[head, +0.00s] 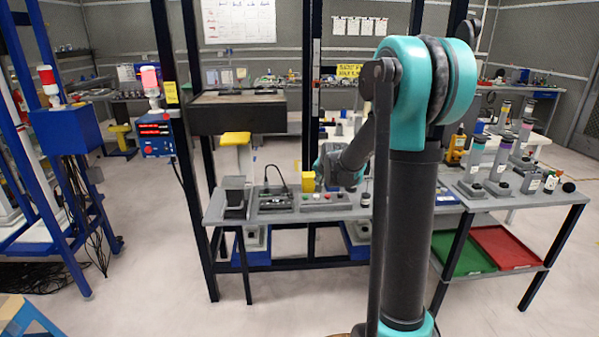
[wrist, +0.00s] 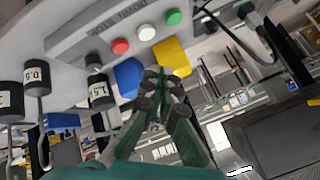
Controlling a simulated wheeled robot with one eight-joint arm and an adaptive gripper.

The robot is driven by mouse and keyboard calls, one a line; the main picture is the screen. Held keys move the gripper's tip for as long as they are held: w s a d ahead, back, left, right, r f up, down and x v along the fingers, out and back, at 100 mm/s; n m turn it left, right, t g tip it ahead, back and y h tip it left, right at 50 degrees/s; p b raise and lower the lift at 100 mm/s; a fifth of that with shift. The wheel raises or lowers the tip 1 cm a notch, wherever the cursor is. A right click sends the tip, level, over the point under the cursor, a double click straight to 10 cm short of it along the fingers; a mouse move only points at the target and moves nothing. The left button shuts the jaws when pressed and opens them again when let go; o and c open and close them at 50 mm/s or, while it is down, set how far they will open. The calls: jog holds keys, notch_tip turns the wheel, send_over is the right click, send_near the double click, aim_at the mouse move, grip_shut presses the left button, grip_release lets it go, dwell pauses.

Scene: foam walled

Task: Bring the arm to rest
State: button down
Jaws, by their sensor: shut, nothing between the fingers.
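My gripper (wrist: 160,85) shows in the wrist view with its dark, green-edged fingers brought together and nothing between them. Beyond the fingertips are a blue block (wrist: 128,76) and a yellow block (wrist: 172,57); whether the fingers touch either cannot be told. In the head view my arm's upper link and teal joint fill the right middle, and its far part reaches over the workbench (head: 290,214). The fingers cannot be made out there.
A button panel with red (wrist: 120,46), white (wrist: 147,32) and green (wrist: 174,17) buttons is close to my gripper. Black labelled weights (wrist: 37,76) stand beside it. Dark frame posts (head: 194,150) rise around the bench. Open floor (head: 300,300) lies in front.

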jog(key=s+d+f+n+g, duration=0.1)
jog(key=s+f+n, duration=0.1)
jog(key=s, duration=1.1)
jog(key=s+d+f+n+g, duration=0.1)
jog(key=s+f, duration=0.4)
jog(key=s, duration=0.7)
jog(key=s+d+f+n+g, duration=0.1)
jog(key=s+f+n+g, duration=0.1)
jog(key=s, duration=1.1)
jog(key=shift+s+d+f+n+g+h, duration=0.35)
jog(key=shift+f+n, duration=0.3)
jog(key=shift+n, duration=0.55)
jog(key=shift+w, duration=0.1)
